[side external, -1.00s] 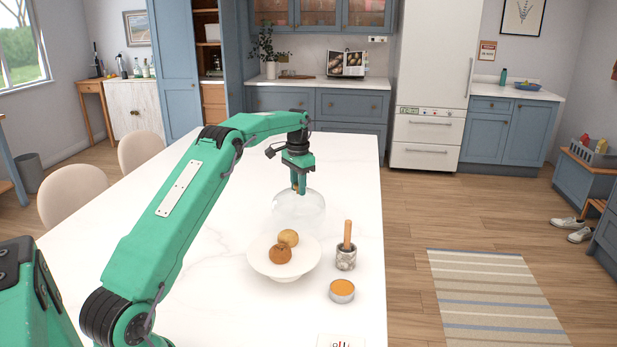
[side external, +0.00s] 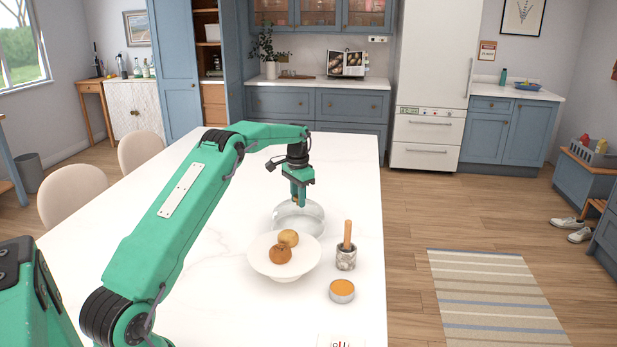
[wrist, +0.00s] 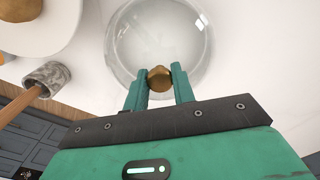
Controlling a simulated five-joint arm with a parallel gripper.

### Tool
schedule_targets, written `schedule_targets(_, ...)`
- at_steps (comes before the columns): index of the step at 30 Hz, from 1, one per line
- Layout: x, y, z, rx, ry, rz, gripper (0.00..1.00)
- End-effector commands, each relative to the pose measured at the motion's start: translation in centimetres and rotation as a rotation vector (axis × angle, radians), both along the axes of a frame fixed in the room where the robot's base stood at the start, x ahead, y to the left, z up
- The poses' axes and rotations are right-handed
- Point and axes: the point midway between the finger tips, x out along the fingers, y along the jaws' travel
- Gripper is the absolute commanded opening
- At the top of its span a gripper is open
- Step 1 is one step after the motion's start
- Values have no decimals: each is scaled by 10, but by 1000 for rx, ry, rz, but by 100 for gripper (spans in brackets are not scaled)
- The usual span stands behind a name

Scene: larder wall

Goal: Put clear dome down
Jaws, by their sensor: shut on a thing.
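The clear dome (side external: 310,222) is at the white tabletop just behind the white bowl, and I cannot tell whether its rim touches the table. It also shows in the wrist view (wrist: 160,35) as a round glass shape with a brass knob (wrist: 161,78). My gripper (side external: 298,201) points down over the dome. In the wrist view my gripper (wrist: 159,80) has its two green fingers shut on the brass knob. In the side view the fingers partly hide the knob.
A white bowl (side external: 259,260) with two brown round items stands right in front of the dome. A marble mortar (side external: 346,260) with a wooden pestle and a tin with orange contents (side external: 342,290) stand nearby. The white table (side external: 210,270) is clear to the left.

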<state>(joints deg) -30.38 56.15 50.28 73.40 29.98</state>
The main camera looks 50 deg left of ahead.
Motion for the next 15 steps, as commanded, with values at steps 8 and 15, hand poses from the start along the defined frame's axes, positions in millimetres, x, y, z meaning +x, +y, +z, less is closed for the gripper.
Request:
schedule_targets(8, 0, 0, -3, 0, 1, 0, 47)
schedule_targets(15, 0, 0, -2, 0, 1, 0, 47)
